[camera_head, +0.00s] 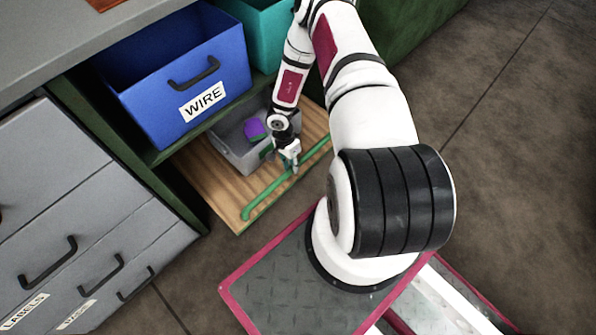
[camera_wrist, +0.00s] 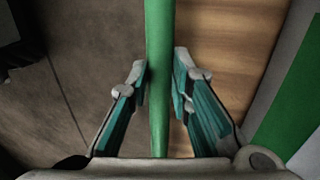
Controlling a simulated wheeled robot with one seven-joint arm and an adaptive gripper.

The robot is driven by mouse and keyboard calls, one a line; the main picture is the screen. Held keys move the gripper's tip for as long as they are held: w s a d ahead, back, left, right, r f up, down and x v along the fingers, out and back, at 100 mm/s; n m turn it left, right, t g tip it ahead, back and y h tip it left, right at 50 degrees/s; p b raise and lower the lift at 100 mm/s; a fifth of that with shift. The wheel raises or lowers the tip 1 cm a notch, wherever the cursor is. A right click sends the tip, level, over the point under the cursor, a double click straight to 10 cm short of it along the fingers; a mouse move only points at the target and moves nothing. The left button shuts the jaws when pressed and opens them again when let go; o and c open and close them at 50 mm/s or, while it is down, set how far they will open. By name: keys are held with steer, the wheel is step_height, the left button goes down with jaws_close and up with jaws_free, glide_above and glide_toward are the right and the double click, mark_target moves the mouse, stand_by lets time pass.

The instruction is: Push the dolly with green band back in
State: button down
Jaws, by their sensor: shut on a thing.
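The dolly is a wooden board (camera_head: 213,190) low under the shelf, with a green bar (camera_head: 262,201) along its front edge. It sticks out in front of the cabinet. A grey bin with a green band (camera_head: 232,153) stands on the board and holds a purple item (camera_head: 254,128). My gripper (camera_head: 292,168) is at the green bar, right of its middle. In the wrist view the green bar (camera_wrist: 159,40) runs between the two fingers of my gripper (camera_wrist: 160,88), which are shut on it. The wooden board (camera_wrist: 225,50) lies right of the bar there.
A blue bin (camera_head: 180,75) labelled WIRE sits on the shelf above the dolly, with a teal bin (camera_head: 262,30) beside it. Grey drawers (camera_head: 75,215) stand at the left. Bare floor (camera_head: 510,130) is open at the right.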

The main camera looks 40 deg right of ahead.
steer(key=shift+w+a+b, duration=0.1)
steer(key=shift+w+b, duration=0.2)
steer(key=shift+w, duration=1.3)
steer(key=c, duration=1.4)
jaws_free()
steer(key=shift+c, duration=0.2)
steer(key=shift+s, duration=0.1)
